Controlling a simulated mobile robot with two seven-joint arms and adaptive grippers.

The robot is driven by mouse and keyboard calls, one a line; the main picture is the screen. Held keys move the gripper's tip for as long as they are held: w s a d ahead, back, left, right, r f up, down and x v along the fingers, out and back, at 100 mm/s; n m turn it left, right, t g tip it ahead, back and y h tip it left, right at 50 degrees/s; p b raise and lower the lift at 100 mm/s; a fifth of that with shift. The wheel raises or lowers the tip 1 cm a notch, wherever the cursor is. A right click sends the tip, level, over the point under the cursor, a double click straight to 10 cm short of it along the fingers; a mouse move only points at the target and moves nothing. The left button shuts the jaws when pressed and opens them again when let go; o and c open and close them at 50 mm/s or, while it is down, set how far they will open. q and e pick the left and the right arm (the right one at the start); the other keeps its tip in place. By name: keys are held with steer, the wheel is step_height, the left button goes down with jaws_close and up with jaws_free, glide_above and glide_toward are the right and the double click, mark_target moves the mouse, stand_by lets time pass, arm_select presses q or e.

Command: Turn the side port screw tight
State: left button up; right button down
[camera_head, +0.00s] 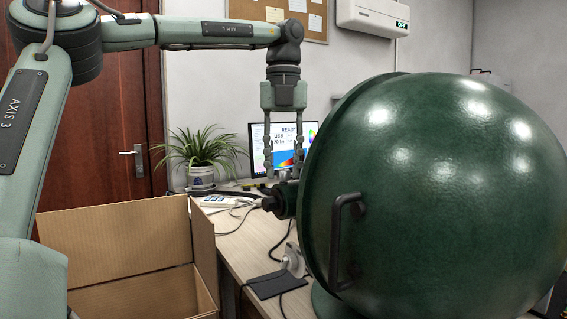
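The large dark green sphere (440,190) fills the right side of the view, with a black handle (338,240) on its front. The side port (287,199) is a short dark green stub on the sphere's left edge, with a black plug-like end (268,204) pointing left. My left gripper (283,178) hangs down just above the port. Its two fingers are spread apart and parallel, with the tips close to the port's top. The side port screw is too small to make out clearly between the tips. I cannot tell whether the tips touch anything. My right gripper is out of view.
An open cardboard box (120,250) stands at the lower left. A monitor (262,155), a potted plant (198,155) and a power strip (216,201) with cables are on the wooden desk (240,262). A small grey fitting (292,260) sits low beside the sphere.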

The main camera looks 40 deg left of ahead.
arm_select(q)
jaws_close()
steer(key=shift+m, duration=0.4)
steer(key=m, duration=0.2)
steer(key=shift+m, duration=0.4)
steer(key=m, duration=0.4)
steer(key=shift+a+m, duration=0.1)
steer(key=shift+m, duration=0.2)
steer(key=m, duration=1.1)
steer(key=shift+m, duration=0.3)
